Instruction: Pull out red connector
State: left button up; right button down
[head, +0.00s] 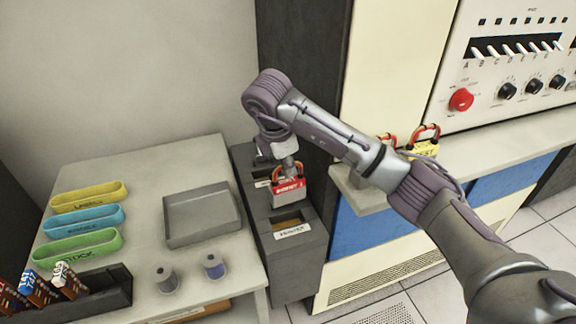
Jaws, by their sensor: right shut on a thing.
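The red connector (288,189) has a white label on its front and a red loop handle on top. My right gripper (289,172) points down and is shut on the connector at its handle. The connector is upright over the dark grey slotted box (296,266). I cannot tell whether its lower end is still inside a slot. One slot with a white label (292,231) shows in front of it. My left gripper is not in view.
A table on the left holds a grey tray (181,241), yellow, blue and green labelled holders (75,246), two spools (214,266) and a dark rack (100,296). A yellow connector (424,149) stands on the console ledge at right, below a switch panel (512,62).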

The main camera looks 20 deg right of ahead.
jog(key=shift+r+p, duration=1.45)
jog(key=shift+r, duration=0.55)
